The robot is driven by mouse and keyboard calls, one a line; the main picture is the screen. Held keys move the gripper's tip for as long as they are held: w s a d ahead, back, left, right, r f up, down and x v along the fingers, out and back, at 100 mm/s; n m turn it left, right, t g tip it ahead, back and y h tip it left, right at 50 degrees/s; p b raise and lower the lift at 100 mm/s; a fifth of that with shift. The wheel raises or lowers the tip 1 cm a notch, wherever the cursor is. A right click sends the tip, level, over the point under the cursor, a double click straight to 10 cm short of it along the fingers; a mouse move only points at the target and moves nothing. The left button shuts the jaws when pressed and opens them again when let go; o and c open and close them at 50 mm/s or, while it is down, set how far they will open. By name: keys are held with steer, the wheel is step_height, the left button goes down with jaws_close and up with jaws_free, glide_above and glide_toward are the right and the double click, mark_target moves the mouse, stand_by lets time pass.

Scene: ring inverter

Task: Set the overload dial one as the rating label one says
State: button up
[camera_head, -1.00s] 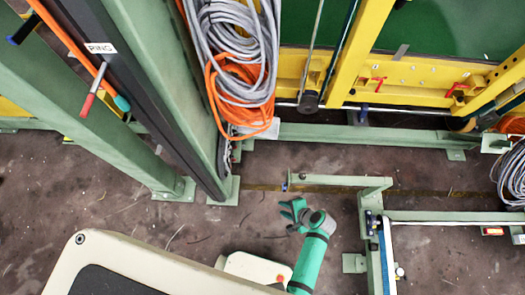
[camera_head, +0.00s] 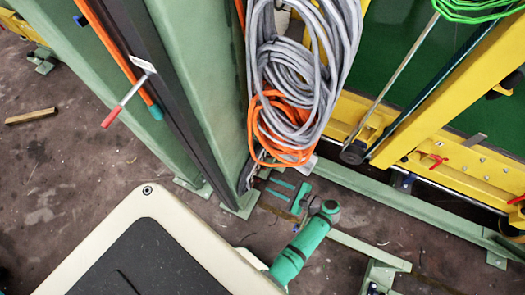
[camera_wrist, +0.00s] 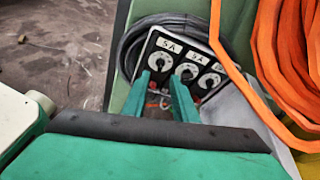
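In the wrist view a dark panel (camera_wrist: 151,43) carries three round dials in a row: the left dial (camera_wrist: 160,62), the middle dial (camera_wrist: 187,72) and the right dial (camera_wrist: 209,81). A white label above the left dial (camera_wrist: 169,46) seems to read 5A; the middle label (camera_wrist: 197,58) looks similar, and the right label (camera_wrist: 216,67) is unclear. I cannot tell which is dial one. The pointer angles are too small to read surely. My gripper (camera_wrist: 158,82) has its two green fingers apart and empty, below the dials; contact is not visible. In the head view my gripper (camera_head: 284,192) is beside a green post's foot.
Grey cable coils (camera_head: 300,70) and an orange cable (camera_head: 285,130) hang by the green post (camera_head: 210,90). Orange cable (camera_wrist: 290,60) is close on the right in the wrist view; a black cable (camera_wrist: 130,40) curves behind the panel. Open floor (camera_head: 60,170) lies left.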

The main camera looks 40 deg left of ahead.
steer(key=x, duration=0.6)
steer(key=shift+a, duration=0.4)
steer(key=shift+f, duration=0.1)
steer(key=shift+c, duration=0.6)
jaws_close()
